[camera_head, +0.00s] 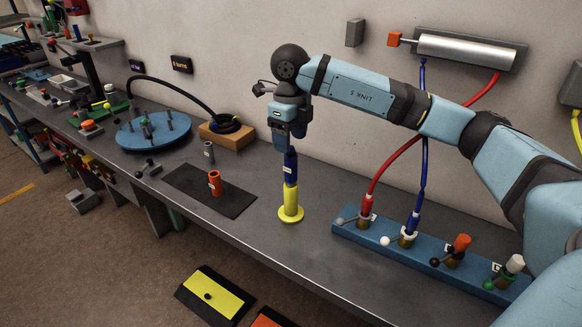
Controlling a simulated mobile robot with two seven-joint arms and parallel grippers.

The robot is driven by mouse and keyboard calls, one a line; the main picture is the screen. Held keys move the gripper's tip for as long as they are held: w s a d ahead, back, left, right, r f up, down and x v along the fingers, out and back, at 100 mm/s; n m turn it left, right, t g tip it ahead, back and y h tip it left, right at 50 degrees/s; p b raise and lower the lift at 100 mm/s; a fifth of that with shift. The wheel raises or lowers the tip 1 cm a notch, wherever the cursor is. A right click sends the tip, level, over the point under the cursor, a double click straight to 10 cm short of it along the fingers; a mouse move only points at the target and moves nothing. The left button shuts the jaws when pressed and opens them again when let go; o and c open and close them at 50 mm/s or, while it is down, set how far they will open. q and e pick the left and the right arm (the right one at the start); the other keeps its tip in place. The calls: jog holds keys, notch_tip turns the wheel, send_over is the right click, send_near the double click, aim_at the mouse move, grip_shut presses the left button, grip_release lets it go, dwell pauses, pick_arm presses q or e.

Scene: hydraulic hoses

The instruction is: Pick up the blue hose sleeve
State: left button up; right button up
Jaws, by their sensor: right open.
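A blue hose sleeve (291,168) stands upright on a yellow peg with a round yellow base (290,213), near the middle of the bench. A small white label shows on the sleeve. My right gripper (290,148) points down at the top of the sleeve. Its jaws are open, and the sleeve's upper end is partly hidden by them. Whether the fingers touch the sleeve cannot be told from this view. My left gripper is not in view.
A blue valve manifold (348,229) with red and blue hoses stands right. A blue round plate (126,137) is farther left. The front bench is clear.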

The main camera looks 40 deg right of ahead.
aim_at(291, 156)
jog(key=shift+d+f, duration=0.1)
jog(key=shift+f, duration=2.7)
jog(key=c, duration=1)
